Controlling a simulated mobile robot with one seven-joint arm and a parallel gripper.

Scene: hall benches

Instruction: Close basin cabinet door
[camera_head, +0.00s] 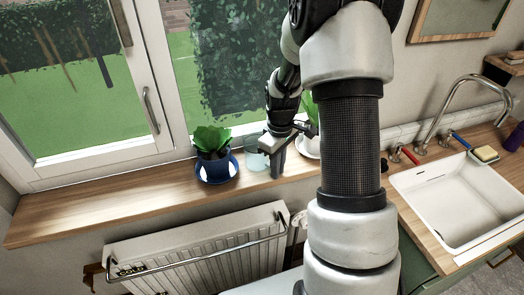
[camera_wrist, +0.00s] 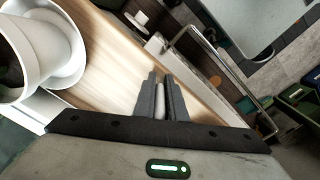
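The green basin cabinet (camera_head: 448,285) is at the lower right in the head view, under the white sink. My gripper (camera_head: 277,170) is over the wooden window sill, well left of the cabinet. In the wrist view, the two dark fingers (camera_wrist: 162,88) are close together with a narrow pale strip between them; I cannot tell whether they are open or shut.
A blue potted plant (camera_head: 212,155) and a glass (camera_head: 257,153) stand on the sill (camera_head: 120,207) left of my gripper. A white pot (camera_wrist: 30,45) is close by in the wrist view. A radiator (camera_head: 200,250) with a rail is below. The sink (camera_head: 455,200) has a tall tap.

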